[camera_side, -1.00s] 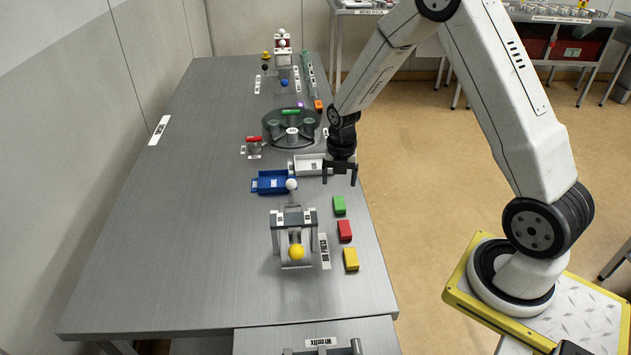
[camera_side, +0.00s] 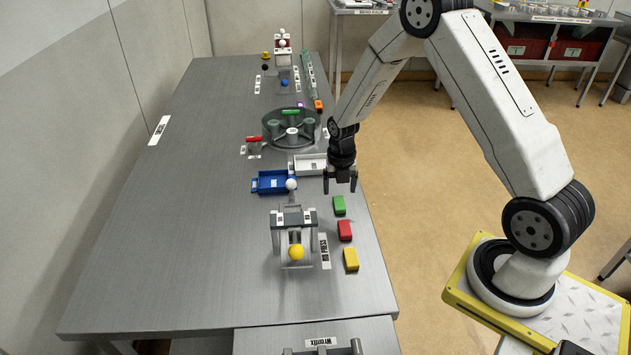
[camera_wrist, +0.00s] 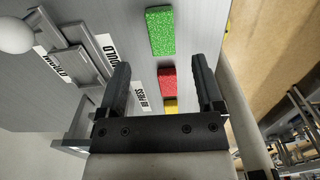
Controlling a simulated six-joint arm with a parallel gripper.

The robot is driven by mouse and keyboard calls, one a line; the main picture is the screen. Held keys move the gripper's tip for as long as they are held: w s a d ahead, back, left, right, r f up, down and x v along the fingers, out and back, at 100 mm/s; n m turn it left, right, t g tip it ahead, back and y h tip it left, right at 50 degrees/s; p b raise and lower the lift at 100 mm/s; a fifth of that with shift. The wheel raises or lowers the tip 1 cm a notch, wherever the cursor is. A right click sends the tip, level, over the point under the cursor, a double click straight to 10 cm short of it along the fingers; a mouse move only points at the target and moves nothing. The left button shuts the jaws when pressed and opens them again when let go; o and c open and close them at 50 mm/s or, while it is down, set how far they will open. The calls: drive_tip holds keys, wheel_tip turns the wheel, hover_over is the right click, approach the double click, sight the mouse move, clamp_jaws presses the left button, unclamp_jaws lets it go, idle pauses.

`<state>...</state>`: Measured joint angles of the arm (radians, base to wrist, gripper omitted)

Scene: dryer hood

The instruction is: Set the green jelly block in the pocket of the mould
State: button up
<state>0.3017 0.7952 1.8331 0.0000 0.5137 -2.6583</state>
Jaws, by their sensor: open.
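The green jelly block (camera_side: 339,205) lies on the table near its right edge, first in a row of coloured blocks. My gripper (camera_side: 340,187) is open and empty, pointing down, just beyond the green block in the side view. In the wrist view the green block (camera_wrist: 160,31) is ahead of my open fingers (camera_wrist: 160,65), roughly in line with the gap and apart from them.
A red block (camera_side: 345,230) and a yellow block (camera_side: 351,260) continue the row. A yellow ball (camera_side: 296,252) is on the fixture's front. A blue tray (camera_side: 270,183) and a white tray (camera_side: 309,166) stand behind it. The table's left side is clear.

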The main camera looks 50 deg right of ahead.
sight(339, 203)
drive_tip(key=shift+d+f, duration=0.15)
drive_tip(key=shift+f, duration=2.45)
clamp_jaws()
